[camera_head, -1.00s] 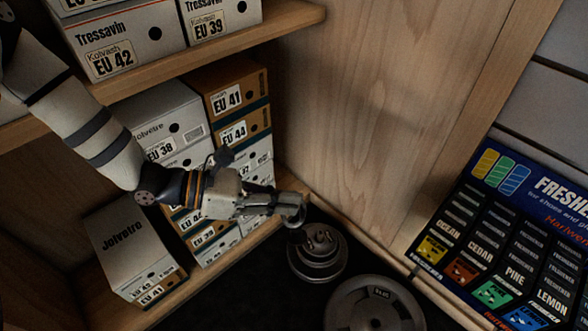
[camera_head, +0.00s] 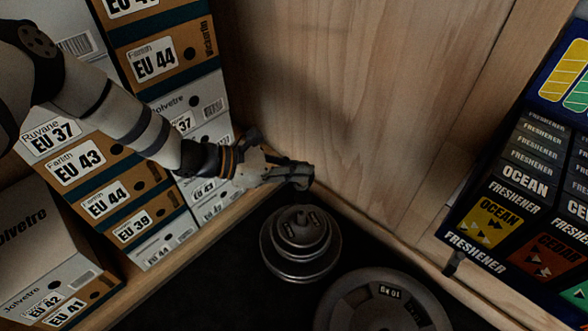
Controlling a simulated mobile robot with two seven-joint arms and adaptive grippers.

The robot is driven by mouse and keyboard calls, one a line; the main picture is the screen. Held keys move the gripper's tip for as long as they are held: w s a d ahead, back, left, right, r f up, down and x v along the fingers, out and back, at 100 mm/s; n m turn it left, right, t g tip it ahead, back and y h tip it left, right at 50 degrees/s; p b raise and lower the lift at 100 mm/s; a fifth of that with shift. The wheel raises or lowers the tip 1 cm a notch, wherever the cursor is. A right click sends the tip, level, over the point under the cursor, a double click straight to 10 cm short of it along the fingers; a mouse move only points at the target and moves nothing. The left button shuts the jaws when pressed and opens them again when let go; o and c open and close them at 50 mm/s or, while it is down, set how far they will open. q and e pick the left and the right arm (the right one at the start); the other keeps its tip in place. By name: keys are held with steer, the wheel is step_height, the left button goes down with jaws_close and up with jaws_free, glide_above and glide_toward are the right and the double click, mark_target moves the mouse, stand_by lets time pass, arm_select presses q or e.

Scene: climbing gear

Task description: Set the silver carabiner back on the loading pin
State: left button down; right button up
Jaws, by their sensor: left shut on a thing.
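My left gripper (camera_head: 300,176) is shut, just above and behind the loading pin in the picture, near the wooden wall. The silver carabiner is the thing in its jaws, but it is small and dark here and I cannot make out its outline. The loading pin (camera_head: 301,239) stands on the dark floor with round grey weight plates stacked on it, smaller ones on top. Its top shows just below the gripper, with a visible gap between them in the picture. My right gripper is not in view.
Shoe boxes (camera_head: 100,200) stack on the left under my arm. A wooden wall (camera_head: 370,100) stands behind. A freshener display (camera_head: 515,200) is at the right. Dark floor is clear left of the pin.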

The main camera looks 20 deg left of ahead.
mark_target(297, 187)
arm_select(q)
step_height(297, 187, down, 5)
steer(key=b, duration=0.3)
steer(key=shift+r, duration=0.2)
steer(key=shift+f+b, duration=0.35)
steer(key=shift+f, duration=0.6)
stand_by(0.7)
steer(key=c, duration=2.2)
jaws_free()
steer(key=shift+o, duration=0.9)
steer(key=shift+s, duration=0.1)
